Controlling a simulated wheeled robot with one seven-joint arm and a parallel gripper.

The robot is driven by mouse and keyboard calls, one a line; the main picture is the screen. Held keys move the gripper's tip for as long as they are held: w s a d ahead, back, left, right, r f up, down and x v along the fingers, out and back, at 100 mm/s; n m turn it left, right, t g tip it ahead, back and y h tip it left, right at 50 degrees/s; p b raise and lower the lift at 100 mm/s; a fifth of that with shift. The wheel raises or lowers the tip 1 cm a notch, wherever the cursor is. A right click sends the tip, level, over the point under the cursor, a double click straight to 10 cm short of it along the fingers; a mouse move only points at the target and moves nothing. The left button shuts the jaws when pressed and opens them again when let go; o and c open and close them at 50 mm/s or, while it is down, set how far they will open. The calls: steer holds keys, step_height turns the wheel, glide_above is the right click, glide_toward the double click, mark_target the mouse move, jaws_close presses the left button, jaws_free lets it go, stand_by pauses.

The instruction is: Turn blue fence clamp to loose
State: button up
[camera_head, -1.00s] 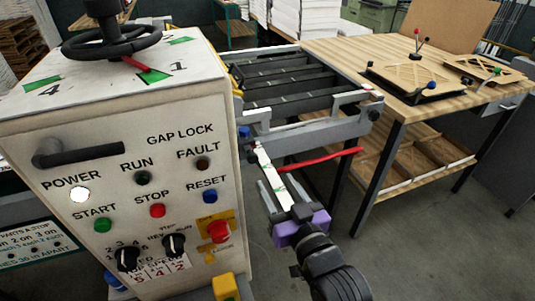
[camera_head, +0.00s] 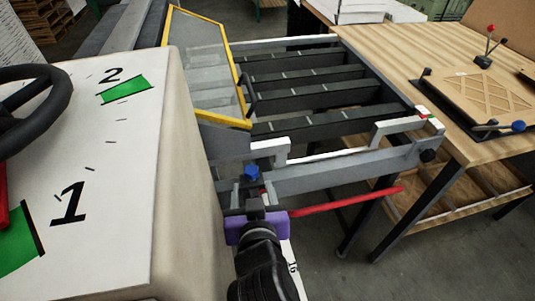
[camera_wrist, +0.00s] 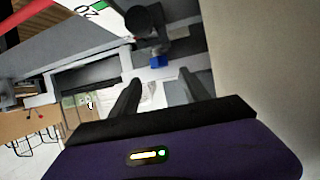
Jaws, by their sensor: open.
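The blue fence clamp (camera_head: 251,172) is a small blue knob on the grey fence rail, beside the white cabinet. In the wrist view the blue clamp (camera_wrist: 158,62) shows beyond and between my two dark fingers. My gripper (camera_head: 256,202), with a purple body, is just below and in front of the clamp in the head view. It also shows in the wrist view (camera_wrist: 160,92), open and empty. I see no contact with the clamp. Whether the clamp is tight or loose cannot be told.
The white cabinet (camera_head: 120,190) with a black handwheel (camera_head: 35,105) stands close on the left. A red lever (camera_head: 345,201) sticks out right of my gripper. A wooden table (camera_head: 400,65) stands at right.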

mark_target(252, 172)
steer(key=shift+w+f, duration=0.15)
steer(key=shift+w, duration=0.4)
steer(key=p+x, duration=0.1)
steer(key=x, duration=0.6)
